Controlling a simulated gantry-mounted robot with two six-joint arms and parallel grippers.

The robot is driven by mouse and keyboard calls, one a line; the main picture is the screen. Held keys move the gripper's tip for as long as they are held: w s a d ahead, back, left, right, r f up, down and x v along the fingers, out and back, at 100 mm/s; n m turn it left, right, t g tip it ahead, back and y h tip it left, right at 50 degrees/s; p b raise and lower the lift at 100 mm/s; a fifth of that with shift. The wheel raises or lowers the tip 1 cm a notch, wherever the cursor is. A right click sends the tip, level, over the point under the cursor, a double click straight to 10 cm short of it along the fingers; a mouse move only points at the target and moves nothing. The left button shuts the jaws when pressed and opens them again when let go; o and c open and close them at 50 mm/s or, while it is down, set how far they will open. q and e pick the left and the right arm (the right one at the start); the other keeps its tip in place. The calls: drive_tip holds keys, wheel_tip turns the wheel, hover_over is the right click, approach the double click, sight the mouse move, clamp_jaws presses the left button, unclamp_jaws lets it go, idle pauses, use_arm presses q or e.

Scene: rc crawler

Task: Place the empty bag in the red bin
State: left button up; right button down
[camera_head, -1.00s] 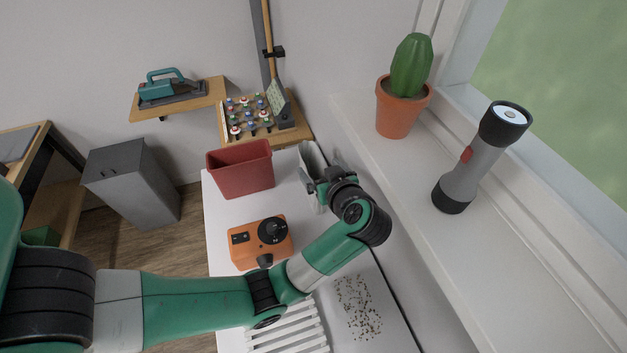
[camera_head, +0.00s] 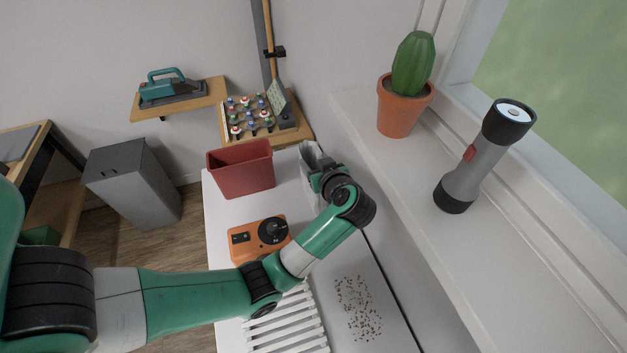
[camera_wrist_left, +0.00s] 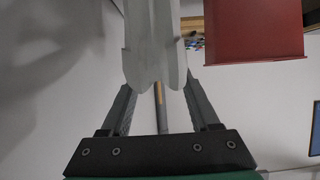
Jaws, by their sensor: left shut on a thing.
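The empty bag (camera_head: 311,157) is a whitish, flattened bag at the back right of the white table, partly hidden behind my left gripper. My left gripper (camera_head: 322,176) is shut on the bag. In the left wrist view the bag (camera_wrist_left: 152,45) hangs between the two fingers of the gripper (camera_wrist_left: 160,92). The red bin (camera_head: 241,170) stands open on the table to the left of the bag, a short gap away. The red bin (camera_wrist_left: 252,28) also shows at the upper right of the left wrist view. My right gripper is not in view.
An orange device (camera_head: 258,240) with a black dial sits in front of the bin. A white slatted rack (camera_head: 287,325) and scattered small grains (camera_head: 358,308) lie nearer. The windowsill (camera_head: 425,185) with a potted cactus (camera_head: 405,95) and a flashlight (camera_head: 480,160) borders the right.

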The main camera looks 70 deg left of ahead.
use_arm(q)
clamp_jaws()
